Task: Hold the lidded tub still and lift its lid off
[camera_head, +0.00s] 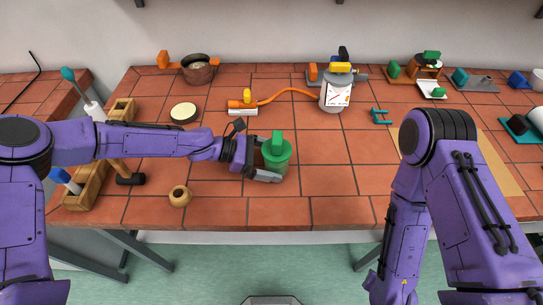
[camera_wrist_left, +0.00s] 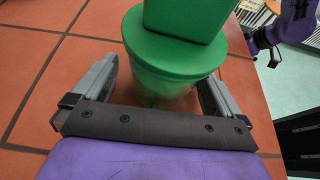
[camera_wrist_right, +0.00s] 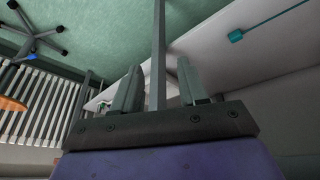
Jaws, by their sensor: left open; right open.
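The green lidded tub (camera_head: 274,161) stands upright near the front edge of the tiled bench. Its lid (camera_wrist_left: 172,50) is on, with a block-shaped green handle (camera_wrist_left: 185,18) on top. My left gripper (camera_head: 269,160) is open, with one finger on each side of the tub's body, below the lid; the left wrist view shows the tub (camera_wrist_left: 160,85) between the fingers, with a gap on the left side. My right gripper (camera_wrist_right: 163,88) is open and empty, low and away from the bench top; in the head view its hand is hidden or out of frame.
A small tan pot (camera_head: 180,196) and a black-headed mallet (camera_head: 130,179) lie left of the tub. Behind it are an orange-hosed tool (camera_head: 245,103) and a grey canister (camera_head: 335,95). The bench right of the tub is clear up to a teal clamp-like piece (camera_head: 380,116).

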